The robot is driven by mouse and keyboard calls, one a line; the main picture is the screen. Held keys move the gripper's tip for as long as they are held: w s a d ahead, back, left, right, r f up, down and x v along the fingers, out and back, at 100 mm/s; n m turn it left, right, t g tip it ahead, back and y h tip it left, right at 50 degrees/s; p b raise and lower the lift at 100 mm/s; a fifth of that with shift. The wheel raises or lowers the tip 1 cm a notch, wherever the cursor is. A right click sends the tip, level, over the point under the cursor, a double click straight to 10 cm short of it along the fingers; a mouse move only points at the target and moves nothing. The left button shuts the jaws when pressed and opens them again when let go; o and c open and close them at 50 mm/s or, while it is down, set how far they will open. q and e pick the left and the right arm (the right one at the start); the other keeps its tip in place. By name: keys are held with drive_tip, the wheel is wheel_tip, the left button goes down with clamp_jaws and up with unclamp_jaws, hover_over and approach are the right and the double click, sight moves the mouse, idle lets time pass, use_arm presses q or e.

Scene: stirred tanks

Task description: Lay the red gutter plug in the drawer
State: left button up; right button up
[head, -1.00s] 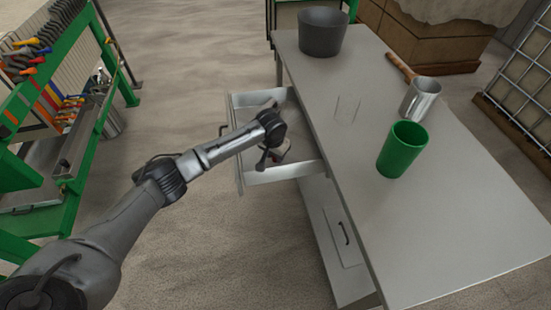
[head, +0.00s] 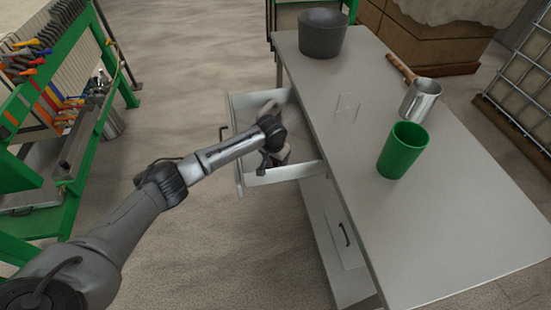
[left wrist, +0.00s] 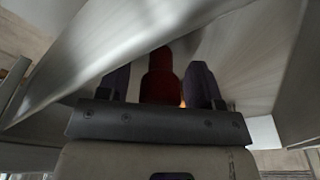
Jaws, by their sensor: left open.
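The drawer (head: 295,171) stands pulled out from the left side of the grey bench. My left gripper (head: 274,160) reaches down inside it, partly hidden by my own wrist in the head view. In the left wrist view the red gutter plug (left wrist: 160,82) is between the two dark fingers of my left gripper (left wrist: 160,88), with the pale drawer surfaces around it. The fingers are apart, with gaps showing beside the plug. I cannot tell whether the plug touches the drawer floor. My right gripper is not in view.
On the bench (head: 440,230) stand a green cup (head: 402,150), a metal mug (head: 420,100), a dark pot (head: 323,33) and a small clear object (head: 347,107). A green tool rack (head: 75,190) stands at left. Floor between is clear.

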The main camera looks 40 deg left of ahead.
use_arm(q)
drive_tip(key=shift+r, duration=0.2)
drive_tip(key=r+p, duration=0.1)
drive_tip(key=r, duration=0.2)
drive_tip(key=s+r+p, duration=0.1)
drive_tip(key=r, duration=0.3)
drive_tip(key=r+p, duration=0.1)
drive_tip(key=r, duration=0.2)
drive_tip(key=shift+s+d+r, duration=0.1)
drive_tip(key=shift+s+r, duration=0.15)
drive_tip(key=shift+r, duration=0.1)
drive_tip(key=shift+s+r+p, duration=0.15)
drive_tip(key=shift+r+p, duration=0.25)
drive_tip(key=shift+r, duration=0.2)
